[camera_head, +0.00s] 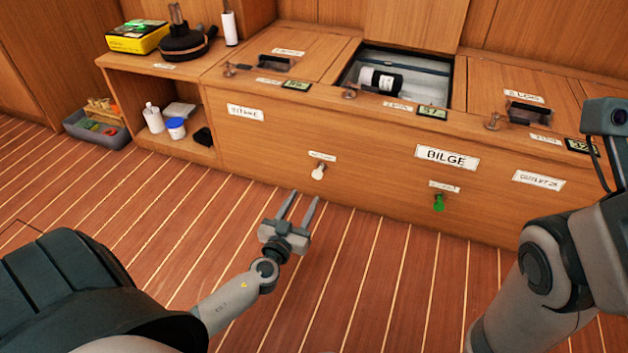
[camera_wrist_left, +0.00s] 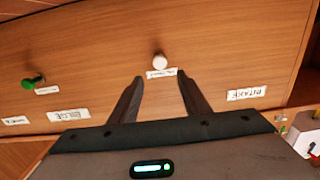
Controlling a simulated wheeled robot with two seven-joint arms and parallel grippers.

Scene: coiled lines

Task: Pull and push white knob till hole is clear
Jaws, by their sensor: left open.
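The white knob (camera_head: 318,172) sticks out of the wooden front panel, below a small label. My left gripper (camera_head: 298,208) is open and empty, in front of the panel and a little below and left of the knob in the head view. In the left wrist view, which is upside down, the white knob (camera_wrist_left: 160,61) lies beyond the fingertips of the left gripper (camera_wrist_left: 158,80), roughly between their lines and apart from them. A hole is open in the bench top (camera_head: 452,103), with a black and white cylinder (camera_head: 381,81) inside. My right gripper is not visible; only part of the right arm shows.
A green knob (camera_head: 439,202) is on the same panel, right of the white one, under the BILGE label (camera_head: 447,157). A shelf at left holds a white bottle (camera_head: 153,118) and a blue-and-white tub (camera_head: 176,128). A grey bin (camera_head: 97,130) stands on the floor. The floor before the panel is clear.

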